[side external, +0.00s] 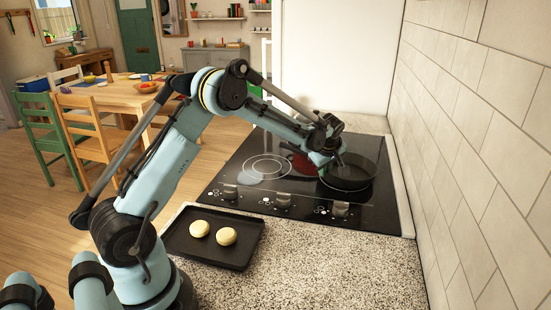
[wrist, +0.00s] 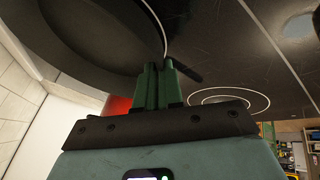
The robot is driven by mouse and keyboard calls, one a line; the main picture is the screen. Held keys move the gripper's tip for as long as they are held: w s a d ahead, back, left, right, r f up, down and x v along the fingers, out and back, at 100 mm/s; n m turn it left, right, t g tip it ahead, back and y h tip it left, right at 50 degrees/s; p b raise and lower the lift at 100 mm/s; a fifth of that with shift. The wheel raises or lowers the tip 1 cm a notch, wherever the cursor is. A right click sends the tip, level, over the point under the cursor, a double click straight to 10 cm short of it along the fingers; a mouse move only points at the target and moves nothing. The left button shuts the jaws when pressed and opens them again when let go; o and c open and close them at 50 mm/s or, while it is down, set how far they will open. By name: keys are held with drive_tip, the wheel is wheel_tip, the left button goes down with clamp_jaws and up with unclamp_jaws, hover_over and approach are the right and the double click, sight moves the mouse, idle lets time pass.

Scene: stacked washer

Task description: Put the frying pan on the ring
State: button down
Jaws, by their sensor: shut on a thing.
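The black frying pan (side external: 349,178) is at the right of the black hob (side external: 238,178), over or on a ring whose pale arc shows beside its rim. I cannot tell whether its base touches the glass. In the wrist view the pan (wrist: 75,45) fills the upper left. My gripper (side external: 327,160) is at the pan's left side; in the wrist view its green fingers (wrist: 158,68) are shut on the dark pan handle (wrist: 187,71), mostly hidden between them. Another ring (side external: 265,167) lies bare to the left; it also shows in the wrist view (wrist: 230,100).
A red item (side external: 301,163) is behind my wrist. Knobs (side external: 283,199) line the hob's front. A dark tray (side external: 197,250) with two pale round pieces sits on the speckled counter (side external: 310,275). A tiled wall (side external: 470,130) bounds the right side.

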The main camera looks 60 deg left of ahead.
wheel_tip(320, 180, up, 3)
drive_tip(key=shift+f, duration=0.1)
drive_tip(key=s+d+r, duration=0.2)
drive_tip(key=d+r, duration=0.5)
drive_tip(key=d, duration=0.4)
drive_tip(key=s+a+m+t+h, duration=0.15)
drive_tip(key=s+a+m, duration=0.3)
drive_tip(key=a, duration=0.75)
drive_tip(key=s+a+m+t+h, duration=0.1)
drive_tip(key=s+a+m+h, duration=0.15)
drive_tip(key=s+a, duration=0.65)
drive_tip(key=shift+m+y, duration=0.3)
drive_tip(key=shift+m, duration=0.1)
drive_tip(key=a+f, duration=0.2)
drive_tip(key=a, duration=0.2)
drive_tip(key=a+f, duration=0.2)
drive_tip(key=a, duration=0.3)
drive_tip(key=a+f, duration=0.2)
drive_tip(key=a, duration=0.3)
drive_tip(key=shift+s+f, duration=0.15)
drive_tip(key=shift+s, duration=0.2)
drive_tip(key=shift+f, duration=2)
drive_tip(key=shift+f, duration=0.1)
drive_tip(key=c, duration=1.7)
unclamp_jaws()
drive_tip(key=shift+f, duration=0.1)
drive_tip(key=o, duration=0.4)
